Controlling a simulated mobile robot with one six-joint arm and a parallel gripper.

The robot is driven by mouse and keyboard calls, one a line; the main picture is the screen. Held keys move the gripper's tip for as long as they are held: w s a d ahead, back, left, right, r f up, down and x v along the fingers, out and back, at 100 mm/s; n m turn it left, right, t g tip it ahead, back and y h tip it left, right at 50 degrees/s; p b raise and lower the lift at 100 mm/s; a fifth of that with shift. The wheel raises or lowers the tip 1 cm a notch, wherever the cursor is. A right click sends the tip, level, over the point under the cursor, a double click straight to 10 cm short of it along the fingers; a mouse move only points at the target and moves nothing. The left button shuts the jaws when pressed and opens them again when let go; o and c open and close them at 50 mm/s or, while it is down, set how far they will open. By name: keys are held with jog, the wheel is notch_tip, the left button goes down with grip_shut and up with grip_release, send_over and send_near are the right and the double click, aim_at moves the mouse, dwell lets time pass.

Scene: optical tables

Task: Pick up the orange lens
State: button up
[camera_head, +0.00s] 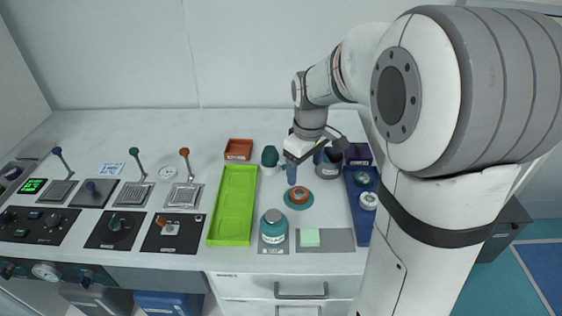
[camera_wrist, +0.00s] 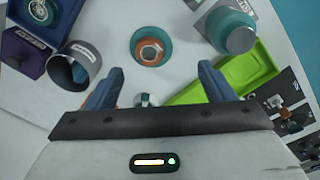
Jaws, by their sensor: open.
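The orange lens (camera_head: 299,193) is a small orange ring on a round teal base on the white tabletop, right of the lime green tray. In the wrist view the orange lens (camera_wrist: 150,52) shows upright-on, with a pale middle, lying beyond the fingertips and between their lines. My gripper (camera_head: 305,168) is behind the lens and apart from it, with its blue fingers spread and nothing between them. In the wrist view my gripper (camera_wrist: 162,72) also shows both fingers wide apart. How high the fingertips are above the table is hard to tell.
A lime green tray (camera_head: 233,207) lies left of the lens. A blue tray (camera_head: 353,212) is to the right. A grey cup (camera_wrist: 75,67) and a purple box (camera_wrist: 28,40) are nearby.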

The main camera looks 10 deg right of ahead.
jog(key=n+b, duration=0.1)
jog(key=n, duration=0.1)
send_over(299, 192)
jog(key=shift+g, duration=0.4)
jog(key=f, duration=0.5)
jog(key=shift+s+a+f, duration=0.1)
jog(key=shift+a+f, duration=0.1)
jog(key=shift+f, duration=0.2)
jog(key=f, duration=0.7)
jog(key=shift+d+f, duration=0.2)
jog(key=shift+f, duration=0.05)
jog(key=shift+c, duration=0.5)
jog(key=c, duration=1)
